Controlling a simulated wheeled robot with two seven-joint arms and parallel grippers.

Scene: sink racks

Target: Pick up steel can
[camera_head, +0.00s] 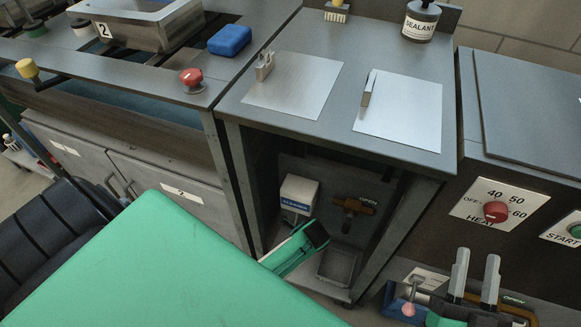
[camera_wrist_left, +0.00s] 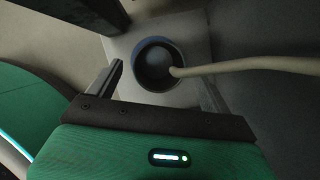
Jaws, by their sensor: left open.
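No steel can shows clearly in the head view. In the left wrist view a dark round open vessel (camera_wrist_left: 154,64) stands on a pale square plate (camera_wrist_left: 193,28), with a pale hose or rod reaching it from the right; I cannot tell if it is the steel can. My left gripper (camera_wrist_left: 160,72) is open, its fingers either side of the vessel in the picture; contact is not clear. In the head view its fingers are hidden. My right gripper (camera_head: 475,277) is at the lower right, with its two grey fingers apart and nothing between them.
A heat knob (camera_head: 496,212) is at right.

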